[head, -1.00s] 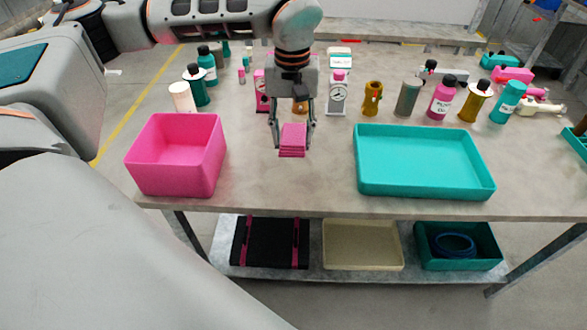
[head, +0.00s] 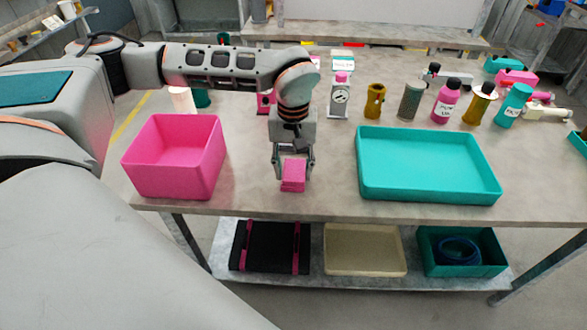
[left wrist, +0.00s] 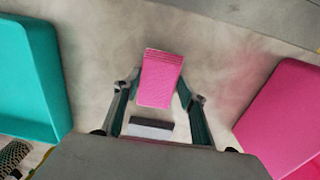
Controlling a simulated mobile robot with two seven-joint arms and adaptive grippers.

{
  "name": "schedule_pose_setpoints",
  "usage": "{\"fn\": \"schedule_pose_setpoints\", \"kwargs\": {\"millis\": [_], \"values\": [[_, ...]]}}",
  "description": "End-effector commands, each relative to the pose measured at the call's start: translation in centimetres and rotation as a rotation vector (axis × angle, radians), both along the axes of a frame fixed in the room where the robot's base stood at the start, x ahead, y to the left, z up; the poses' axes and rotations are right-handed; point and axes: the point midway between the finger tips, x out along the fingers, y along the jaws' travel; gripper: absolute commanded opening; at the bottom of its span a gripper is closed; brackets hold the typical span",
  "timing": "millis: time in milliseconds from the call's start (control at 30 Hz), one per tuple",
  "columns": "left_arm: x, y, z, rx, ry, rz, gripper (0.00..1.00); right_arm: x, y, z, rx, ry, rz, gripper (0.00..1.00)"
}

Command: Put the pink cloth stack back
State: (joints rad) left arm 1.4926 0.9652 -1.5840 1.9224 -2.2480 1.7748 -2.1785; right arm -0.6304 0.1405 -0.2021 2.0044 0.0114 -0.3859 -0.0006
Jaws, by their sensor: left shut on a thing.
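The pink cloth stack (head: 293,176) is a small block of folded layers. My left gripper (head: 293,168) is shut on it, with a finger on each side, near the front part of the table between the pink bin and the teal tray. In the left wrist view the pink cloth stack (left wrist: 161,78) shows between the fingertips of my left gripper (left wrist: 160,90). I cannot tell whether the stack touches the tabletop. My right gripper is not in view.
A deep pink bin (head: 172,160) stands to the left and a shallow teal tray (head: 430,185) to the right. Bottles and dispensers line the back, including a pink bottle (head: 446,102). The lower shelf (head: 316,276) holds a black item, a beige tray and a dark teal bin.

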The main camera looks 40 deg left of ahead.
Motion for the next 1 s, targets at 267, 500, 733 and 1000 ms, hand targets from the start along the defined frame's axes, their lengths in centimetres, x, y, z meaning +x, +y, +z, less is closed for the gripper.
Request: {"fn": "schedule_pose_setpoints", "kwargs": {"millis": [267, 500, 733, 1000], "values": [[0.0, 0.0, -0.3, 0.0, 0.0, 0.0, 0.56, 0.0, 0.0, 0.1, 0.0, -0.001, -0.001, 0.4], [0.0, 0.0, -0.3, 0.0, 0.0, 0.0, 0.58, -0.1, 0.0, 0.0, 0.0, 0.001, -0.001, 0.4], [0.0, 0.0, 0.6, 0.0, -0.001, 0.0, 0.58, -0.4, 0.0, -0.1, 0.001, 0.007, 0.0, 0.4], [0.1, 0.0, 5.8, 0.0, -0.007, 0.0, 0.58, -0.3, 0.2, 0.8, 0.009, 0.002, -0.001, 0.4]]}}
